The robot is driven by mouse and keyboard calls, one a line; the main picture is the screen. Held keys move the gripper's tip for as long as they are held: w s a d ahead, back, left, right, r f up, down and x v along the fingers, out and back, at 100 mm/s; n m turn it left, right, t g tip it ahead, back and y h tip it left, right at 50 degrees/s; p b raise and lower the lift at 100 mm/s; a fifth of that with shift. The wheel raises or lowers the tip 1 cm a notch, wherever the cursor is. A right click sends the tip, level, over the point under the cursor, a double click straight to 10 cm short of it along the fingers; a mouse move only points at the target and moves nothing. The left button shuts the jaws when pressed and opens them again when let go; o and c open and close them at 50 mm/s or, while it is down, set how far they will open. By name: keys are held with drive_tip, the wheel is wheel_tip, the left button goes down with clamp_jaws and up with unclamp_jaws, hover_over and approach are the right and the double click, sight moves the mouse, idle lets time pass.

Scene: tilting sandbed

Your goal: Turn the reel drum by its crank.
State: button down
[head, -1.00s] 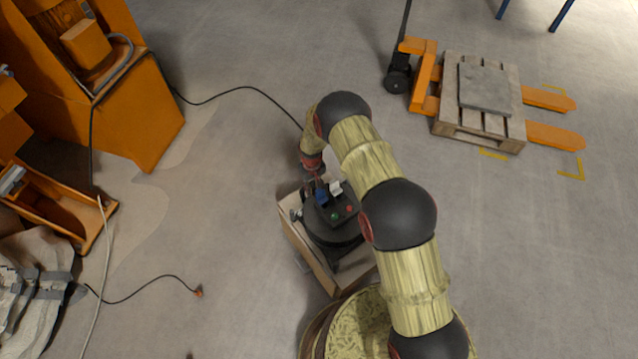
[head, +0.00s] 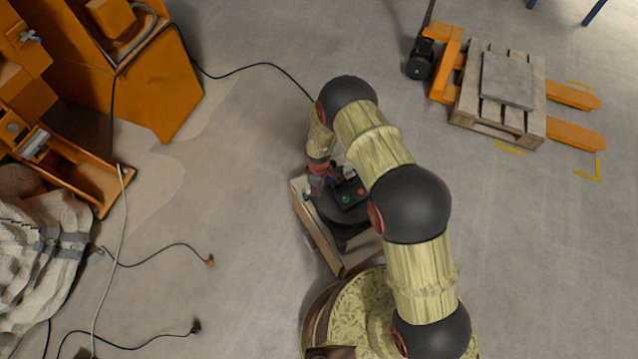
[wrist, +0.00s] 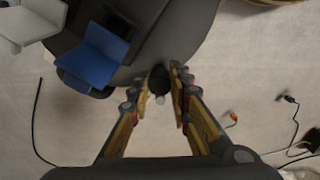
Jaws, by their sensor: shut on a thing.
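The black reel drum (head: 336,210) sits on a low wooden box in front of me in the head view, partly hidden by my arm. Its dark face (wrist: 160,35) fills the top of the wrist view, with a blue socket cover (wrist: 95,55) and a pale one (wrist: 30,22) at the left. The crank knob (wrist: 159,80) is a small dark knob near the drum's edge. My gripper (wrist: 160,88) is shut on this knob, with one finger on each side. In the head view the gripper is mostly hidden by my wrist.
A wooden box (head: 322,240) supports the reel. An orange machine (head: 160,85) stands at the upper left, and an orange pallet truck with a pallet (head: 495,125) at the upper right. Loose cables with plugs (head: 208,262) lie on the floor at left. Open floor lies between.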

drive_tip(key=shift+s+n, duration=0.45)
drive_tip(key=shift+n, duration=0.05)
drive_tip(key=c, duration=1.6)
unclamp_jaws()
drive_tip(key=shift+c, duration=0.2)
wheel_tip(320, 180, up, 12)
drive_tip(key=shift+s, duration=0.1)
